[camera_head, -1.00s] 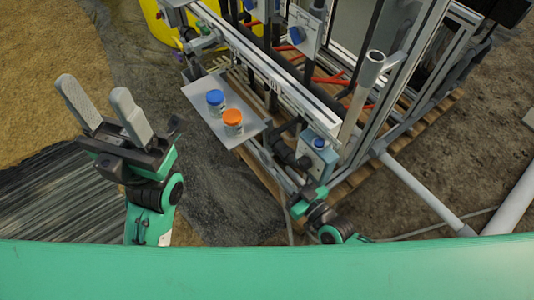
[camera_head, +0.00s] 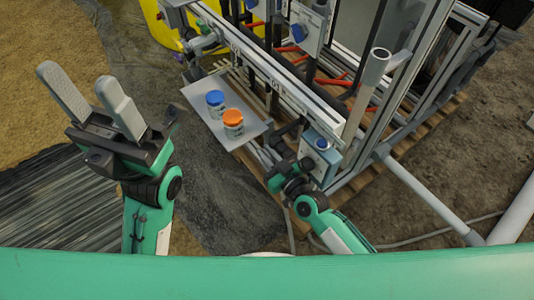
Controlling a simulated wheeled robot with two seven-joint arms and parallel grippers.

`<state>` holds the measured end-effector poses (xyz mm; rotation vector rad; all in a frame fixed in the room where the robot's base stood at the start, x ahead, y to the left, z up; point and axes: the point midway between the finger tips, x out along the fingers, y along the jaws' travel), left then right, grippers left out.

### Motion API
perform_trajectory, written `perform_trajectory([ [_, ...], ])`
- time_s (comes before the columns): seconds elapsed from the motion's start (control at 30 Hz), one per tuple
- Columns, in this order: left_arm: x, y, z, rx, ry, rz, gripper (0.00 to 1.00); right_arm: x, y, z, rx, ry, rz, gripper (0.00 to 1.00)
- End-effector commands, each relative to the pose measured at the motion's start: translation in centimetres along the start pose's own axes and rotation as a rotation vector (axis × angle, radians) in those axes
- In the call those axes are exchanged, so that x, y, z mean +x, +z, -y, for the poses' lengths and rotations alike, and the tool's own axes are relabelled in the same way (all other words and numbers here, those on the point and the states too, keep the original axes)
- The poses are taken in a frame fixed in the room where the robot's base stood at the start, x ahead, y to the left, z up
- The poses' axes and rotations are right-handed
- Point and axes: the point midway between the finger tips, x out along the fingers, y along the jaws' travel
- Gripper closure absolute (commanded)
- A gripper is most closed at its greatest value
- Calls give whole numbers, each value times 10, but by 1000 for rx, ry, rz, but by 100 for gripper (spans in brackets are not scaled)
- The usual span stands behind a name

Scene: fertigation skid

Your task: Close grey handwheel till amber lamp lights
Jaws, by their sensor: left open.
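My left gripper (camera_head: 76,78) is at the left, fingers pointing up and spread wide, empty and away from the skid. My right wrist (camera_head: 286,176) is low against the skid's front edge, below a small grey-blue box (camera_head: 320,158) with a blue button on top. Its fingers are not distinguishable among the dark pipe parts there, so I cannot tell their state or contact. I cannot make out the grey handwheel; it may be hidden by the wrist or pipework. I cannot identify an amber lamp or see one lit.
A light shelf (camera_head: 196,119) holds a blue-capped jar (camera_head: 215,104) and an orange-capped jar (camera_head: 233,124), left of my right wrist. An upright grey pipe (camera_head: 362,98) stands right of the box. A yellow tank (camera_head: 160,25) is at the back. Open ground lies between the left gripper and the shelf.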

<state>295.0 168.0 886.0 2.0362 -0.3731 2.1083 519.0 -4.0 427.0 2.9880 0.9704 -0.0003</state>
Motion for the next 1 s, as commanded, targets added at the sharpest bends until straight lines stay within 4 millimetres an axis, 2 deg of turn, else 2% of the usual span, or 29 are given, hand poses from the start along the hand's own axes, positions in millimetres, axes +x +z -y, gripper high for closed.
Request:
perform_trajectory([
  [0.07, 0, 0, 0, 0, -1, 1, 48, 0, 0, 0, 0, 0, 0, 100],
  [0.47, -10, 3, -2, -4, -2, 12, 48, -1, 3, 0, -3, 0, -26, 100],
  [0.53, -1, 4, -5, -18, 1, -26, 48, -2, 4, 0, -3, -2, -42, 100],
  [1.0, 14, 2, -37, -112, 51, -142, 48, -7, 8, 0, -3, -2, -250, 100],
])
